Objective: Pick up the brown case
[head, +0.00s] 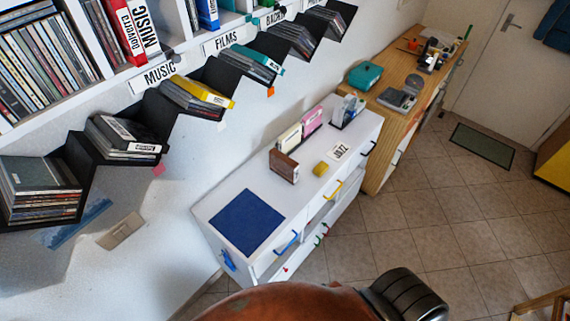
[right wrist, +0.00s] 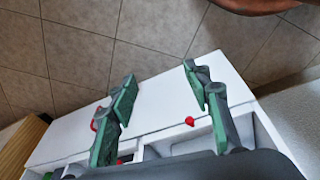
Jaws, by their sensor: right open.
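The brown case (head: 284,167) stands upright on the white cabinet (head: 233,179) in the head view, at the front end of a short row with a cream case and a pink case behind it. My right gripper (right wrist: 159,92) shows only in the right wrist view. Its two green-padded fingers are wide apart with nothing between them, over the white cabinet's edge and drawers. The brown case is not seen in the right wrist view. My left gripper is in neither view.
A blue mat (head: 246,221) lies on the cabinet's near end. A small yellow block (head: 320,168) and a JAZZ label (head: 340,152) are beside the cases. Stepped black shelves (head: 75,150) with discs line the wall. A wooden counter (head: 400,122) stands beyond.

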